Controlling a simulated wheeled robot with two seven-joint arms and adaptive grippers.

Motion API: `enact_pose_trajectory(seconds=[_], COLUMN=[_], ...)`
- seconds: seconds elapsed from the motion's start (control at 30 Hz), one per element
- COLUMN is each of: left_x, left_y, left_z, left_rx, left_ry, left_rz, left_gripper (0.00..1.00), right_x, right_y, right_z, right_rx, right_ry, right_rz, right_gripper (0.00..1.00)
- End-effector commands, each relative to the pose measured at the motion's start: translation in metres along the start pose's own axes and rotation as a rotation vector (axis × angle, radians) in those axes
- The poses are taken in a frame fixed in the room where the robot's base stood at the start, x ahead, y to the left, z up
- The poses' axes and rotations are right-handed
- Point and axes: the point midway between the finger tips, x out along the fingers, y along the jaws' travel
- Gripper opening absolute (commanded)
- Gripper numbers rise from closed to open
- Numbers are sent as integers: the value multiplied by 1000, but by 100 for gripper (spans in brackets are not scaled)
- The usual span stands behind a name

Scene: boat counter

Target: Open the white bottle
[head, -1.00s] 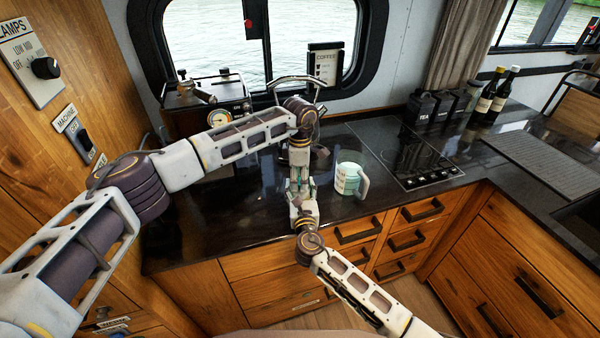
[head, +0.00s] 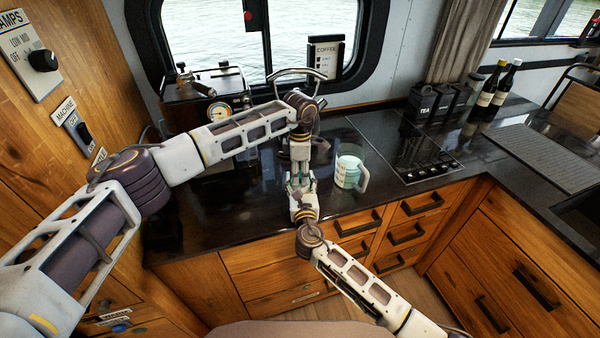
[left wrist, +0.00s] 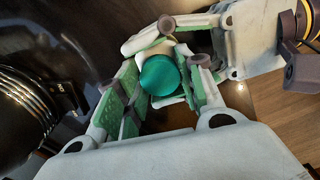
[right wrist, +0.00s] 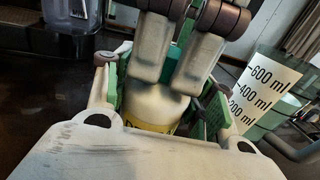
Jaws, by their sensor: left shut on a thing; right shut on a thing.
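The white bottle (right wrist: 150,108) with a yellow label stands between the fingers of my right gripper (head: 303,193), which is shut on its body. Its teal cap (left wrist: 160,76) shows between the fingers of my left gripper (head: 300,173), which is shut around the cap from above. The cap also shows as a thin strip between the left fingers in the right wrist view (right wrist: 172,57). In the head view the two grippers meet end to end and hide most of the bottle. I cannot tell whether the cap is loose on the neck.
A clear measuring cup (head: 349,170) with a handle stands on the dark counter just right of the grippers. A coffee machine (head: 205,105) stands behind left. A black cooktop (head: 405,145), dark canisters (head: 432,102) and bottles (head: 497,88) are to the right.

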Motion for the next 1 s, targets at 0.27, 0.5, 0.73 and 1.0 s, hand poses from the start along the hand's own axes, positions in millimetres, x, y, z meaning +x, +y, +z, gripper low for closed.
enact_pose_trajectory(seconds=[0.27,0.5,0.73,1.0], left_x=[-1,-1,-1,0], left_y=[0,1,1,0], left_z=[0,0,0,0], left_rx=[-174,-198,-197,-197], left_ry=[-1,-1,-1,-1], left_rz=[2,2,2,1], left_gripper=[9,9,52,59], right_x=[0,0,0,0], right_y=[0,0,0,0], right_z=[0,0,0,0], right_rx=[0,0,0,0], right_ry=[0,0,0,0], right_rz=[0,1,1,1], right_gripper=[0,0,0,0])
